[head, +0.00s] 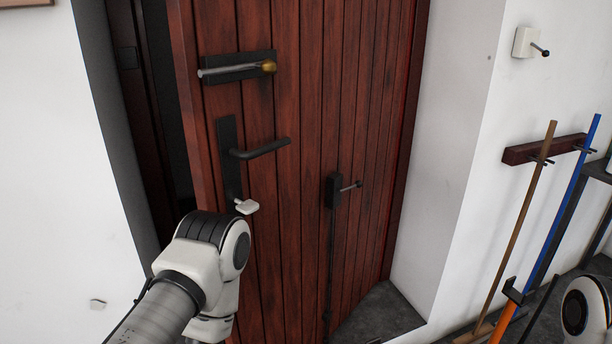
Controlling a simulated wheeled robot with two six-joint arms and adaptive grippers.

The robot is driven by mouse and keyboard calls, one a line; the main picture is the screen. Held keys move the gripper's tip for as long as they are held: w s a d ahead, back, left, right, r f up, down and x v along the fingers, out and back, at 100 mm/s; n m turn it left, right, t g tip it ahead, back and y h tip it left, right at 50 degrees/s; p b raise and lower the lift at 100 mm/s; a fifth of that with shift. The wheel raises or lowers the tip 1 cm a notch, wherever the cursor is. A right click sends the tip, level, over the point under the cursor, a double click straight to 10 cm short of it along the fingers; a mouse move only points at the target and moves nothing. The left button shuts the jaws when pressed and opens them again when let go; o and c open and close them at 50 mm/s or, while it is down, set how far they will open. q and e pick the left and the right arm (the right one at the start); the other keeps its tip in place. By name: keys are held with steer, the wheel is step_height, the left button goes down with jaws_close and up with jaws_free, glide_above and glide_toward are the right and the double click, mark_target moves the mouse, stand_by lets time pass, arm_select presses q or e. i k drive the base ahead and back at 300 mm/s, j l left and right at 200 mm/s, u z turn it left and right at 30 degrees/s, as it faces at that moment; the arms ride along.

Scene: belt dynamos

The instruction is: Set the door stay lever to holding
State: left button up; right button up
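The door stay (334,191) is a dark box on the red-brown plank door (300,120). Its short lever (350,186) sticks out to the right, roughly level and tilted slightly up. A thin dark rod (330,260) runs from the box down towards the floor. The door stands ajar, with a dark gap at its left edge. My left arm shows in front of the door's lower left, but its gripper is not in view. Only a piece of my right arm shows at the lower right corner. Its gripper is not in view.
A black door handle (262,149), a bolt (238,67) and a pale key-like piece (247,206) are on the door's left. A small lever switch (526,43) is on the right wall. Long poles (520,220) lean on a rack (545,148) at the right.

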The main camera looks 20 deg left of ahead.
mark_target(358, 185)
steer(key=i+l+u, duration=0.15)
steer(key=l+u, duration=0.55)
steer(key=u, duration=0.2)
steer(key=l+u, duration=0.5)
steer(key=l, duration=0.45)
steer(key=k+l+u, duration=0.15)
steer(key=l, duration=0.8)
steer(key=k+l+u, duration=0.1)
steer(key=l, duration=0.35)
steer(key=k+l, duration=0.1)
steer(key=l, duration=0.35)
steer(key=l+u, duration=0.15)
steer(key=l, duration=0.3)
steer(key=j, duration=0.3)
steer(key=i+j, duration=0.1)
steer(key=j, duration=0.25)
steer(key=i+j, duration=0.15)
steer(key=i, duration=0.2)
steer(key=i+j, duration=0.2)
steer(key=i, duration=0.15)
